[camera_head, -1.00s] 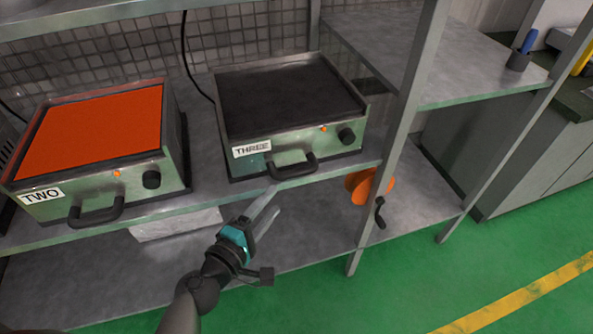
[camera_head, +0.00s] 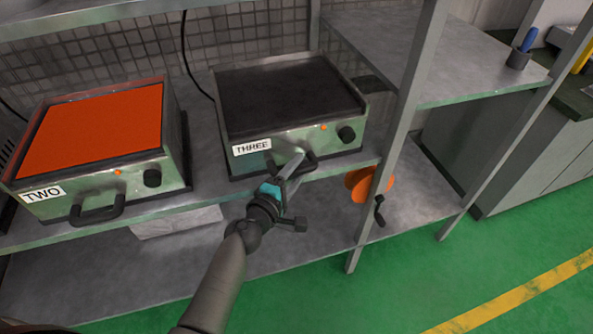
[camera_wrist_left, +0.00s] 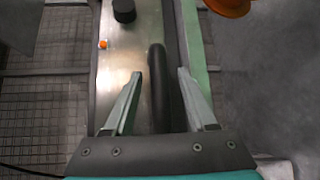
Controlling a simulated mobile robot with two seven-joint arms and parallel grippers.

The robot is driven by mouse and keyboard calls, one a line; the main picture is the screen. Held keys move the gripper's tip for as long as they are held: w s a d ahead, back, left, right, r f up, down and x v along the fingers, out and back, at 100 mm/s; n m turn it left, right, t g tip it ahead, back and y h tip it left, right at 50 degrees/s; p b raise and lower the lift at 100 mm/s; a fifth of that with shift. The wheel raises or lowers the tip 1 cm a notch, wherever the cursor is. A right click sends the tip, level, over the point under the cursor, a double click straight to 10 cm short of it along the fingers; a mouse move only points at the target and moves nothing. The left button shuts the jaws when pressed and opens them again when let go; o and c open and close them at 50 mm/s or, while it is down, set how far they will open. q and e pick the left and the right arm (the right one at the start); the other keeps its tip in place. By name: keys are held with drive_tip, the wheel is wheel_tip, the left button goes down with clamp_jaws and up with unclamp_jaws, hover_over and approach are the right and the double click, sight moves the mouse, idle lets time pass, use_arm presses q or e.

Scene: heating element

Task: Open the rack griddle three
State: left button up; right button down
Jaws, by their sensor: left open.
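Griddle three (camera_head: 285,97) stands on the shelf, with a dark plate, a "THREE" label (camera_head: 252,146), an orange light and a black knob (camera_head: 346,134) on its front. Its black handle (camera_head: 309,163) sits low on the front, partly hidden by my left gripper (camera_head: 291,166). In the left wrist view, the open fingers of my left gripper (camera_wrist_left: 158,88) lie on either side of the black handle bar (camera_wrist_left: 159,75). I cannot tell if either finger touches it. The front panel (camera_wrist_left: 128,50) with the knob is beyond. My right gripper is not in view.
Griddle two (camera_head: 95,125), with an orange plate and its own handle (camera_head: 97,209), stands to the left on the same shelf. A metal shelf post (camera_head: 397,140) rises to the right. An orange round object (camera_head: 362,186) is near its foot.

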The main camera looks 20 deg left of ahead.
use_arm(q)
clamp_jaws()
idle(0.5)
idle(1.0)
